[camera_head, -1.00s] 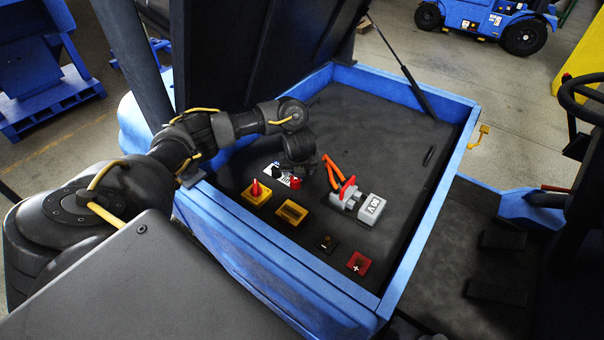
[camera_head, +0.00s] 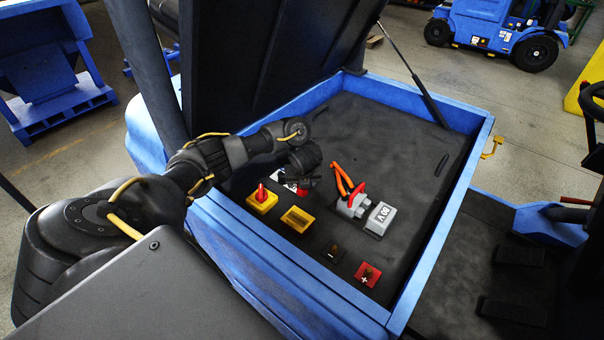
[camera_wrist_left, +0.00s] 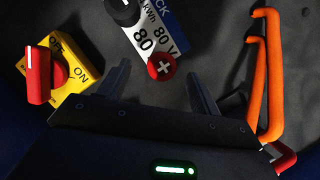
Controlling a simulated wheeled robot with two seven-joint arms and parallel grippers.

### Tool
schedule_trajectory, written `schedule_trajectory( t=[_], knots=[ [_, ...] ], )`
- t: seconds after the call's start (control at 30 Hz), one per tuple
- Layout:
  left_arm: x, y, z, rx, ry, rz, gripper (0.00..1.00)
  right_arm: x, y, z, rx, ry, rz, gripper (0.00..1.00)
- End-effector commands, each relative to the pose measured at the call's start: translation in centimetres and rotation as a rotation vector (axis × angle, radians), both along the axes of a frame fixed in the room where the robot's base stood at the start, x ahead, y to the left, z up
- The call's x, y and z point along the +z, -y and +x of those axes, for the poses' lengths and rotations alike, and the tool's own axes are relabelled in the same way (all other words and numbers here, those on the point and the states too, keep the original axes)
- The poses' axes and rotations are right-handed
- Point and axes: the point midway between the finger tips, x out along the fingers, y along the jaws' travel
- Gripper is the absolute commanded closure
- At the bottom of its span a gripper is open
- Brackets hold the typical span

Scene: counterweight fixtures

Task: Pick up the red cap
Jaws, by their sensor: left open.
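The red cap (camera_wrist_left: 162,65) is round with a white plus and sits at the end of a white and blue label block marked 80 V (camera_wrist_left: 148,40); a black cap (camera_wrist_left: 124,10) is at the other end. My left gripper (camera_wrist_left: 159,72) is open, and the red cap shows between its fingertips, with nothing held. In the head view the left gripper (camera_head: 300,180) hangs over the block and hides most of it; a bit of the red cap (camera_head: 302,191) shows below. I cannot tell the height gap. My right gripper is not in view.
A yellow switch with a red knob (camera_head: 262,197) is left of the block; a yellow socket (camera_head: 297,219) is nearby. A blue rim (camera_head: 455,190) encloses the dark deck.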

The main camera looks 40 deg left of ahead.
Motion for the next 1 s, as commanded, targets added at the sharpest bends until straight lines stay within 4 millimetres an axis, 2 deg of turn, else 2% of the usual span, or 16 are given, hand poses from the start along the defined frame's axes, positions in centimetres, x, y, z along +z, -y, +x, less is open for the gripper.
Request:
schedule_trajectory(
  t=[0.2, 0.5, 0.53, 0.8, 1.0],
  knots=[
    [-2.8, -0.6, 0.8, 0.002, -0.002, 0.0, 0.36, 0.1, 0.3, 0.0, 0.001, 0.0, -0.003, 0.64],
    [-3.4, -0.8, 1.1, -0.001, 0.0, 0.0, 0.36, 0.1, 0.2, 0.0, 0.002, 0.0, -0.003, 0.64],
    [-3.3, -0.8, 1.1, -0.001, 0.0, 0.0, 0.37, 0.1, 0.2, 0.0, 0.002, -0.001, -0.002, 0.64],
    [-3.3, -0.8, 1.0, 0.0, 0.0, 0.0, 0.7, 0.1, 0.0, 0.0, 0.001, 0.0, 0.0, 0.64],
    [-3.3, -0.8, 1.1, 0.0, 0.0, 0.0, 0.7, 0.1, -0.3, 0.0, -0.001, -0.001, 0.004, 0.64]
  ],
)
